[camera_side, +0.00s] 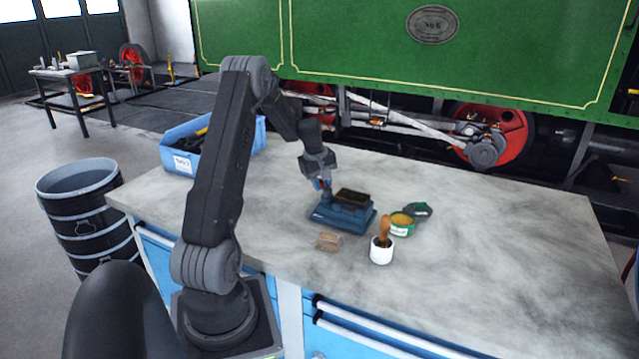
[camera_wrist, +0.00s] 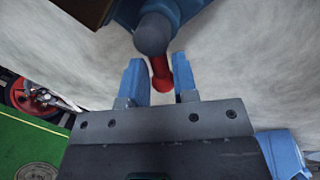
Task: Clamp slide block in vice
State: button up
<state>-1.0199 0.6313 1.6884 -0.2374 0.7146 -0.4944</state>
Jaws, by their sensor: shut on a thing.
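A blue vice (camera_side: 340,217) stands on the bench, and part of it shows at the top of the wrist view (camera_wrist: 182,10). A dark block with a brownish top (camera_side: 354,197), apparently the slide block, sits at the top of the vice; a brown corner shows in the wrist view (camera_wrist: 85,8). I cannot tell how tightly the jaws hold it. My gripper (camera_side: 321,185) is at the vice's left end. In the wrist view its blue fingers (camera_wrist: 158,80) are on either side of the red vice handle (camera_wrist: 160,70), shut on it.
A small brown block (camera_side: 328,241) lies in front of the vice. A white pot with a wooden-handled brush (camera_side: 381,252) and an open green tin (camera_side: 401,225) stand to the right. A blue bin (camera_side: 185,145) is at the back left. The bench's right side is clear.

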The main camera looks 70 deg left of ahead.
jog(key=shift+w+a+m, duration=0.1)
jog(key=shift+w+m, duration=0.25)
jog(key=shift+m, duration=0.65)
jog(key=shift+r, duration=0.1)
jog(key=o, duration=0.7)
jog(key=shift+o, duration=0.2)
notch_tip(320, 180, up, 14)
jog(key=s, duration=0.2)
jog(key=shift+s+f, duration=0.25)
jog(key=shift+s, duration=0.1)
